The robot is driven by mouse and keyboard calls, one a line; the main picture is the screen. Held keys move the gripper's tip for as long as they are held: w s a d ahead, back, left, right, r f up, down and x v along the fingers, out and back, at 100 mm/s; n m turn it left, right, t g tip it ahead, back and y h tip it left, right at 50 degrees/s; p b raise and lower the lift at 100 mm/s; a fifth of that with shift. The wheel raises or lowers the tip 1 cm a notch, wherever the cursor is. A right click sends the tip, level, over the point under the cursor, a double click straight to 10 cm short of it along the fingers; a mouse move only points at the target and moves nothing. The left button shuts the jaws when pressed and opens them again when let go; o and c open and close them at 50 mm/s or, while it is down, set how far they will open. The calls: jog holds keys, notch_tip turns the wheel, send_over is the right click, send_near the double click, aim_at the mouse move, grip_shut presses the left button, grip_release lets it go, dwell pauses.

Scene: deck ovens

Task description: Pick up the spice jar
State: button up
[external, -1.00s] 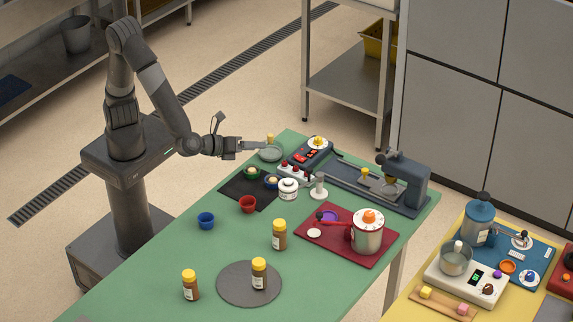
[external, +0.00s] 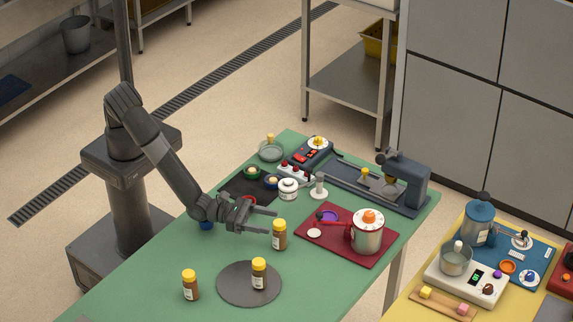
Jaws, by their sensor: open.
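Three similar spice jars with yellow lids and brown contents stand upright on the green table. One spice jar (external: 279,236) stands left of the red mat. A second jar (external: 259,274) stands on the round grey mat (external: 233,288). A third jar (external: 190,285) stands on the bare table to the left. My gripper (external: 274,221) is open and empty, its fingers pointing right. In the picture its fingertips are right by the lid of the jar near the red mat; I cannot tell whether they touch it. My arm partly hides the red cup (external: 248,199) and the blue cup (external: 206,225).
A red mat (external: 318,250) with a pot (external: 367,232) lies to the right. Behind my gripper are a black mat (external: 232,189) with small bowls, and a white jar (external: 288,190). The table's front left (external: 130,290) is clear.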

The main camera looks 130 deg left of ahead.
aim_at(285, 225)
jog(key=x, duration=0.6)
jog(key=shift+w+a+f, duration=0.1)
jog(key=shift+a+f, duration=0.05)
jog(key=shift+a, duration=0.15)
jog(key=shift+c, duration=0.2)
jog(key=c, duration=1.1)
